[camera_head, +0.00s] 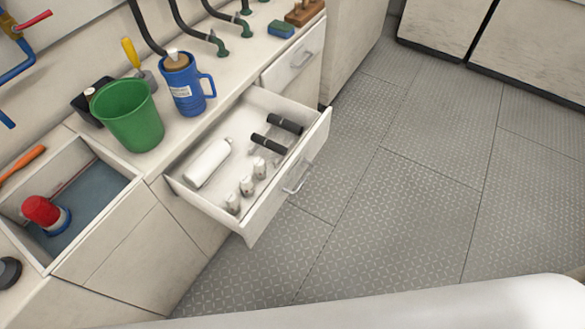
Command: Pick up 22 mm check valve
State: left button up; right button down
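An open white drawer (312,160) juts out from the counter. Inside, a white cylinder with a narrow neck (208,163) lies at the left. Two dark cylindrical parts (285,124) (268,143) lie at the far end. No label is readable, so I cannot tell which of these is the 22 mm check valve. Neither of my grippers is in view.
A green bucket (128,116) and a blue jug (187,88) stand on the counter behind the drawer. A sink-like recess at the left holds a red-and-blue part (44,214). A closed drawer (296,58) lies beyond. The patterned floor (400,190) at right is clear.

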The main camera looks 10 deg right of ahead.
aim_at(260, 167)
jog(key=u, duration=2.5)
jog(key=l+z, duration=0.85)
jog(key=l, duration=0.2)
jog(key=l+z, duration=0.4)
jog(key=i+l, duration=0.05)
jog(key=l, duration=0.05)
